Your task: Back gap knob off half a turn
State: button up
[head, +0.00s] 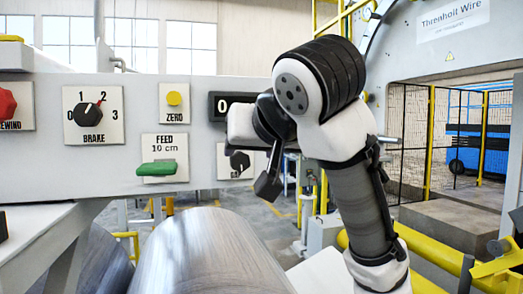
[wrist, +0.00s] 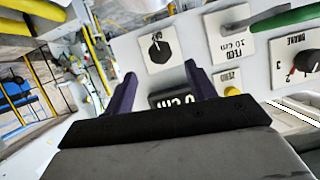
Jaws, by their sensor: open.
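The gap knob is a black knob on a white plate on the grey panel. In the head view the knob (head: 240,162) shows below the number display, and my arm hides part of its plate label. In the wrist view the knob (wrist: 160,48) is in full sight, beyond the fingertips. My gripper (wrist: 161,68) is open, its two purple fingers apart with nothing between them. The fingers point towards the panel and appear short of the knob. The display (wrist: 172,97), reading 0 cm upside down, shows between them.
On the same panel are the brake dial (head: 89,110), the yellow zero button (head: 174,98), the green feed lever (head: 157,168) and the red rewind knob (head: 6,103). A large metal coil (head: 205,255) lies below. Yellow rails (head: 440,265) stand at the right.

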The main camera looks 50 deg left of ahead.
jog(key=b+v, duration=0.1)
jog(key=v, duration=0.4)
jog(key=shift+a, duration=0.1)
dwell(0.4)
